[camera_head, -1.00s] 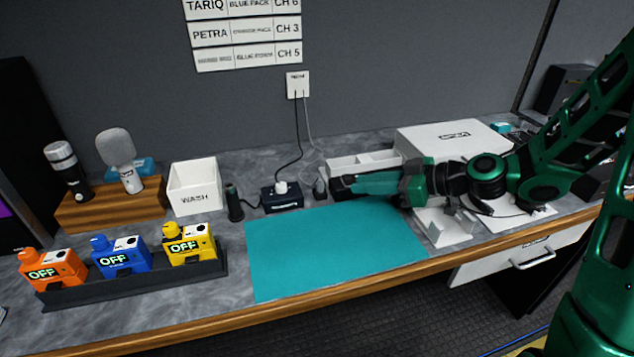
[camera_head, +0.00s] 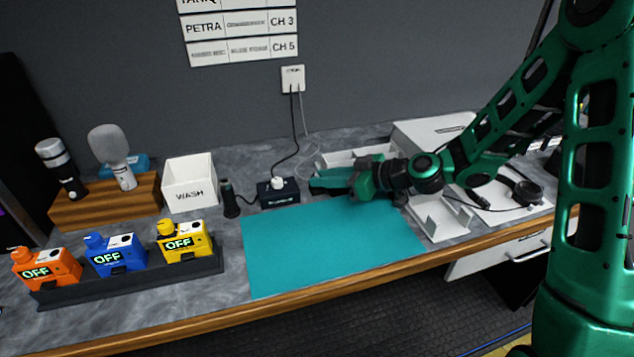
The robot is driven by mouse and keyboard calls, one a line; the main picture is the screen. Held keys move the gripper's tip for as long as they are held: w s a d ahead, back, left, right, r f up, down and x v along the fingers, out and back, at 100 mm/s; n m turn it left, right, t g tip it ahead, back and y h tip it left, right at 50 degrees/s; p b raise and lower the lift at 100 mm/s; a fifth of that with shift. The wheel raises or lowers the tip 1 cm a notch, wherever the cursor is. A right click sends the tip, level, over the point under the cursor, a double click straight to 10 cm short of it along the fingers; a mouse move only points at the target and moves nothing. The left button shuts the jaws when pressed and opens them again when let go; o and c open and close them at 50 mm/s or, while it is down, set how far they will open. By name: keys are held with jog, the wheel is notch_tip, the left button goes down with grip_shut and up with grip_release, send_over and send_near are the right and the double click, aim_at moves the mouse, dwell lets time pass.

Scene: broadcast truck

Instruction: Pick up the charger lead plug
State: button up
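My gripper (camera_head: 318,182) reaches in from the right, low over the back edge of the teal mat, its fingers pointing left. I see the fingers from the side, so their gap does not show. A thin grey lead (camera_head: 306,125) drops from the wall socket and runs behind my fingers. The small dark plug at its lower end is hidden at the fingertips; I cannot tell whether it is held. A dark socket block (camera_head: 279,193) with a white plug (camera_head: 277,183) on top stands just left of the fingertips.
The teal mat (camera_head: 330,245) is bare in front. A black cylinder (camera_head: 229,200) and the white WASH bin (camera_head: 189,185) stand left of the block. A pale divided tray (camera_head: 340,158) is behind my gripper; a white stand (camera_head: 440,218) is to its right.

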jog(key=shift+w+a+f, duration=0.1)
jog(key=shift+a, duration=0.1)
grip_shut()
